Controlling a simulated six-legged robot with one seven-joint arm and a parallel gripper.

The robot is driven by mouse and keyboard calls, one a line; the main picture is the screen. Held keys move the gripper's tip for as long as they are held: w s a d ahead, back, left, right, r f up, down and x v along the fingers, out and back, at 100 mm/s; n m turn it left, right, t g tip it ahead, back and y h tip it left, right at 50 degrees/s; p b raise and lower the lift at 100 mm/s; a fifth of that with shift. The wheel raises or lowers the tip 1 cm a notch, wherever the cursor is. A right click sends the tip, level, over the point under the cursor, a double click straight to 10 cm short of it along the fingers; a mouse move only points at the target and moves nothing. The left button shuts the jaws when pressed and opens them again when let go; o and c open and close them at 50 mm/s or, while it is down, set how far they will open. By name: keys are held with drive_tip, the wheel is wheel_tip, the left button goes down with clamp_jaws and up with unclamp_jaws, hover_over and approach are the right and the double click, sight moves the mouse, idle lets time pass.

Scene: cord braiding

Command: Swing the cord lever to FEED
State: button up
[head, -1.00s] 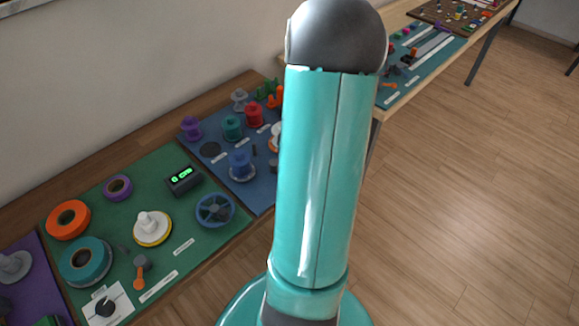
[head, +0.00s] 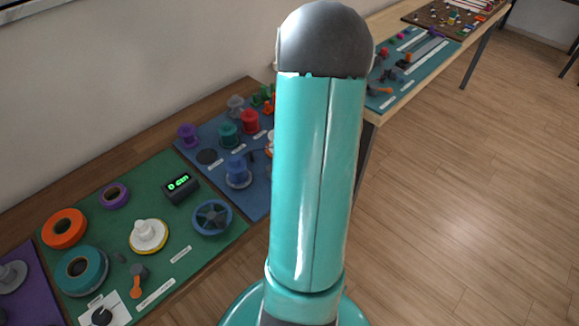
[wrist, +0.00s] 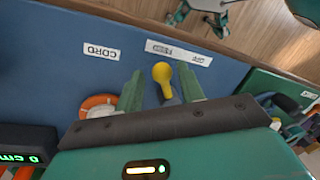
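In the wrist view, the cord lever (wrist: 162,75) has a round yellow knob and stands on a blue board (wrist: 60,60). My gripper (wrist: 162,88) is open, with its two green fingers on either side of the lever and gaps visible beside the knob. A label reading CORD (wrist: 101,51) lies upside down beyond it, to the left. A second upside-down label (wrist: 178,52) lies beyond the knob; its small text seems to read OFF at right and FEED at left. The lever and fingers are not visible in the head view.
A display (wrist: 25,143) reading 0 cm and an orange ring (wrist: 97,103) are left of the gripper in the wrist view. A green board (wrist: 275,88) lies at right. In the head view, my arm hides part of the bench.

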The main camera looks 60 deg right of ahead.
idle(0.3)
drive_tip(key=r, duration=0.4)
drive_tip(key=d+r, duration=0.1)
drive_tip(key=r, duration=0.4)
drive_tip(key=d+r, duration=0.1)
drive_tip(key=r, duration=0.3)
drive_tip(key=shift+w+d+r, duration=0.2)
drive_tip(key=shift+w+r, duration=0.1)
drive_tip(key=shift+w, duration=0.1)
